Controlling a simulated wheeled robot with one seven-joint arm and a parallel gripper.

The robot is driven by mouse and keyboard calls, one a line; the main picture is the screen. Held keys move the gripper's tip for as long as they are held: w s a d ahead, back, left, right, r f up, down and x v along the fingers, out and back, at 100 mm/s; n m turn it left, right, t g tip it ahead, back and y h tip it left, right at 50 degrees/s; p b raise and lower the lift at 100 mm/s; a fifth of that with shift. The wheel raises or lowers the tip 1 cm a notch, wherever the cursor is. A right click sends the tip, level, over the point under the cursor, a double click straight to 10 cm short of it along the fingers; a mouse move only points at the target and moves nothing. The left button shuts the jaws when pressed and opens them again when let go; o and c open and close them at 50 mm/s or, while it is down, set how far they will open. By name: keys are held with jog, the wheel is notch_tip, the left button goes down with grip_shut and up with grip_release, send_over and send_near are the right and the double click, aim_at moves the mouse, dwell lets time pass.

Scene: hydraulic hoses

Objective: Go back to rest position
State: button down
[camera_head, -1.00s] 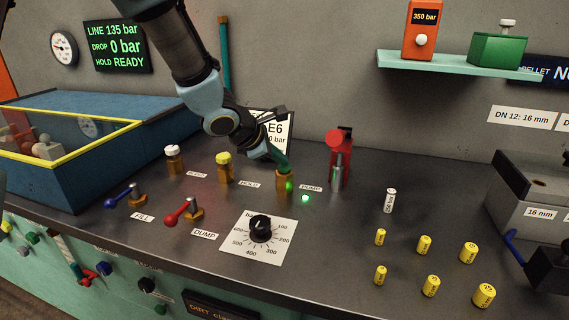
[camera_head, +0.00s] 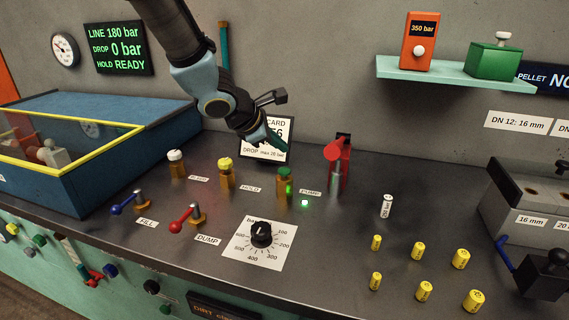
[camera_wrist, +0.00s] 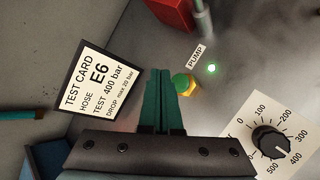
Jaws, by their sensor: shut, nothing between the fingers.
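My gripper (camera_head: 276,146) is shut and empty, raised above the bench beside the test card. In the wrist view its two green fingers (camera_wrist: 160,100) lie together. The pump button (camera_head: 285,184), brass with a green cap, stands below and right of the fingertips, apart from them. It also shows in the wrist view (camera_wrist: 184,85), close to the right of the fingers. A green light (camera_head: 305,203) glows beside the PUMP label. The display (camera_head: 117,46) reads LINE 180 bar, DROP 0 bar, HOLD READY.
The test card (camera_wrist: 97,80) for hose E6 stands at the wall, partly behind my arm. A red-handled device (camera_head: 338,160) stands right of the pump button. A dial (camera_head: 261,234), red lever (camera_head: 184,222), blue lever (camera_head: 126,204) and several yellow pellets (camera_head: 418,250) occupy the bench.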

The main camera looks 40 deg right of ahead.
jog(key=shift+r, duration=0.15)
dwell(0.4)
jog(key=w+a+f+m+y, duration=0.1)
jog(key=w+a+m+y, duration=0.2)
jog(key=a, duration=0.8)
jog(key=w+a+f+m+y, duration=0.1)
jog(key=w+a+m, duration=0.25)
jog(key=a, duration=0.75)
jog(key=s+a+m+y, duration=0.1)
jog(key=a+m+y, duration=0.1)
jog(key=a, duration=1.1)
jog(key=s+a+f+m+y, duration=0.1)
jog(key=a+m+y, duration=0.2)
jog(key=a, duration=0.9)
jog(key=shift+s+a+f, duration=0.2)
jog(key=shift+s+a, duration=0.15)
